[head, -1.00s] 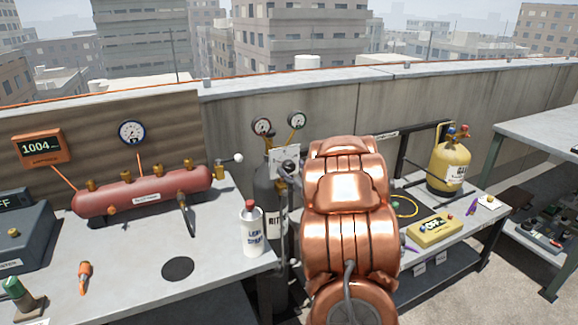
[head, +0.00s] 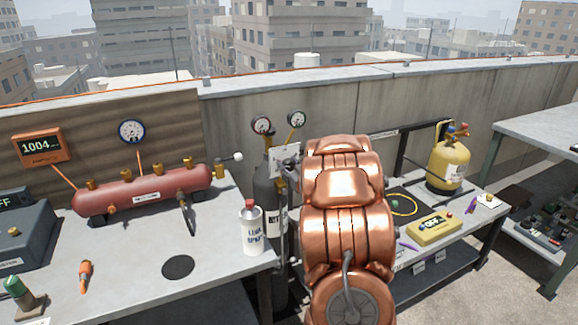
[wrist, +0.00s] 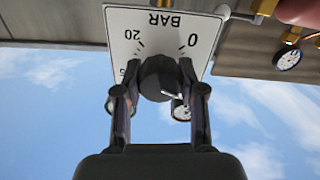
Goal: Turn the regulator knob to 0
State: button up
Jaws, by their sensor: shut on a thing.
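The dark regulator knob (wrist: 158,78) sits in front of a white dial plate (wrist: 125,20), which appears upside down in the wrist view. The plate reads BAR, with a 0 at its right and a 20 at its left; another number is partly covered. A pale pointer mark shows on the knob's lower right side. My gripper (wrist: 160,90) is shut on the knob, one finger on each side. In the head view, the plate (head: 283,152) stands below two gauges, and my gripper's end (head: 287,168) is partly hidden by my copper arm.
Two gauges (head: 261,124) rise above the dark cylinder (head: 267,190). A white leak spray bottle (head: 251,230) stands on the left bench's edge. A red manifold (head: 145,194) lies behind it. A yellow cylinder (head: 447,165) and a yellow box (head: 433,229) are on the right bench.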

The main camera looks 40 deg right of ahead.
jog(key=c, duration=0.4)
jog(key=shift+o, duration=0.2)
jog(key=shift+f+n+b, duration=0.1)
jog(key=shift+n+b, duration=0.2)
jog(key=shift+b, duration=0.2)
jog(key=n+b, duration=0.2)
jog(key=b, duration=0.1)
jog(key=shift+f+n+b, duration=0.15)
jog(key=shift+n+b, duration=0.15)
jog(key=n+b, duration=0.3)
jog(key=shift+n+b, duration=0.3)
jog(key=shift+b, duration=0.1)
jog(key=n+b, duration=0.3)
jog(key=shift+n, duration=0.3)
jog(key=shift+n+b, duration=1)
jog(key=shift+n, duration=0.5)
jog(key=o, duration=1.1)
